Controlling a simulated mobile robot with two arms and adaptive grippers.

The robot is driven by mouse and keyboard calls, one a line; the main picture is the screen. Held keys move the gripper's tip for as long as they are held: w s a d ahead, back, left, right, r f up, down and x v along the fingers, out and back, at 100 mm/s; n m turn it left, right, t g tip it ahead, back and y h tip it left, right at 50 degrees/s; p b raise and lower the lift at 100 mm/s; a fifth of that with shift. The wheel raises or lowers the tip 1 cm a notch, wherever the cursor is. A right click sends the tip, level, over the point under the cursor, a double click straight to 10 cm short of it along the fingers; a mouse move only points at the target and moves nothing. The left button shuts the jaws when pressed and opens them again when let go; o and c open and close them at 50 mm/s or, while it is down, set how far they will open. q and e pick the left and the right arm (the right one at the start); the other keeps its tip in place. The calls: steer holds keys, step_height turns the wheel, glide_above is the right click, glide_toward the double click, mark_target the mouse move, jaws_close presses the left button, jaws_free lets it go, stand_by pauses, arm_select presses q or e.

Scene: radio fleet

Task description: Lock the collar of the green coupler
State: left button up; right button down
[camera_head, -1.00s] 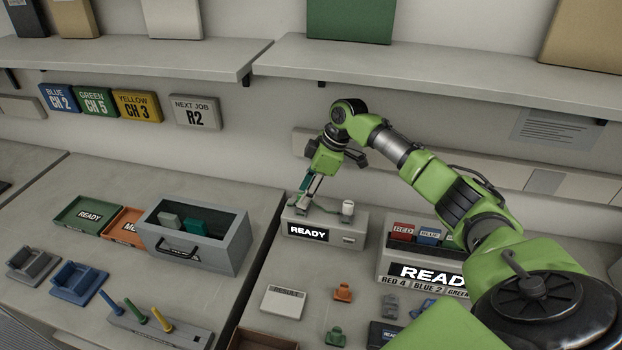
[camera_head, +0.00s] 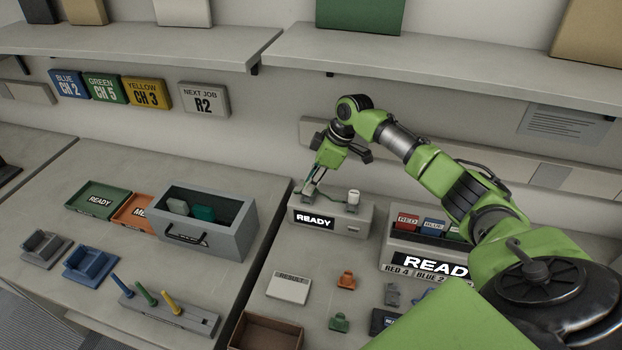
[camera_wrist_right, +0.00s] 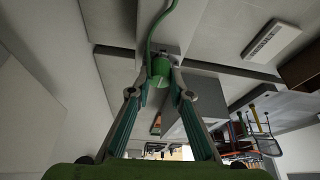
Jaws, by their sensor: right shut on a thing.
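The green coupler (camera_wrist_right: 160,68) is a rounded green piece with a green cable running up from it in the right wrist view. My right gripper (camera_wrist_right: 161,76) is shut on it, one fingertip on each side. In the head view my right gripper (camera_head: 311,190) is at the left end of the top of a grey box (camera_head: 354,229) with a READY screen (camera_head: 314,219). The coupler is too small and covered there to make out. The collar's position cannot be told. My left gripper is not in view.
A white cylinder (camera_head: 353,196) stands on the grey box, right of my gripper. A grey open bin (camera_head: 208,242) and trays stand to the left. A card rack (camera_head: 428,253) stands right, under my arm. Small clips (camera_head: 346,281) and a RESULT plate (camera_head: 289,288) lie in front.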

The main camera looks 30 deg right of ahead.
steer(key=shift+s+r+m+t+h+p, duration=0.1)
steer(key=shift+m+t+h+p, duration=0.25)
steer(key=shift+m+p, duration=1.5)
steer(key=shift+a+p, duration=0.1)
steer(key=shift+p, duration=0.7)
steer(key=shift+f, duration=0.2)
